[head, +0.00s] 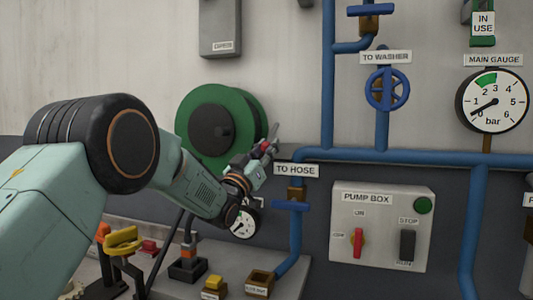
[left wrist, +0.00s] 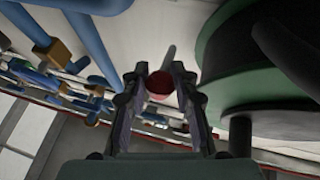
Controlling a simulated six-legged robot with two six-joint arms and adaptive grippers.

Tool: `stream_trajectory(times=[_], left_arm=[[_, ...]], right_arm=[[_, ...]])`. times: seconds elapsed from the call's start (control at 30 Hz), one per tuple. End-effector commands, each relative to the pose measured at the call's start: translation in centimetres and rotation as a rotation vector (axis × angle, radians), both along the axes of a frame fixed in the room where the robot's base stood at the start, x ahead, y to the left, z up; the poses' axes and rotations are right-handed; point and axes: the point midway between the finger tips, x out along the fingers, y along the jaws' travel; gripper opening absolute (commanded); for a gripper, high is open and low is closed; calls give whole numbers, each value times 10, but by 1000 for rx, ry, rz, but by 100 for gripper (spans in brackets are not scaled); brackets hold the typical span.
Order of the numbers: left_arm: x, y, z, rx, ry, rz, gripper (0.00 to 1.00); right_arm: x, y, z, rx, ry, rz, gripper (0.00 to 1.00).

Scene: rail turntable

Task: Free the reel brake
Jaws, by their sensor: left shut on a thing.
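The hose reel (head: 190,112) is a green drum with a dark hub, mounted on the wall left of centre. It also fills the right side of the left wrist view (left wrist: 222,62). My left gripper (head: 266,150) is at the reel's lower right side. It is shut on the red grip of the reel brake (left wrist: 158,84), which sits between the two fingers. A thin grey bar (head: 273,131) stands up beyond the fingertips. The joint of the brake is hidden. My right gripper is not in either view.
Blue pipes run right of my left gripper, with the TO HOSE valve (head: 291,206) below it. The pump box (head: 381,225) and main gauge (head: 492,101) are farther right. A bench (head: 225,262) below carries levers and small blocks.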

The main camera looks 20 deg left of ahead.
Motion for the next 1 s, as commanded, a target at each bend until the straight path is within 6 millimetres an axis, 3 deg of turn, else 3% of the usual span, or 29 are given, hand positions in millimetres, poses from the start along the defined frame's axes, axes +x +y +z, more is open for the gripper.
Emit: stream_trajectory(times=[0.03,0.1,0.7,0.73,1.0], left_arm=[[1,0,-10,1,18,0,0],[1,0,-12,2,21,0,0],[1,-1,-17,3,31,-1,0],[1,-1,-17,3,31,-1,29],[1,-1,-12,2,19,-1,52]], right_arm=[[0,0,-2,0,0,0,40],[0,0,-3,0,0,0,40],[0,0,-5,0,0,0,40],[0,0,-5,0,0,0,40],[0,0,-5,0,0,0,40]])
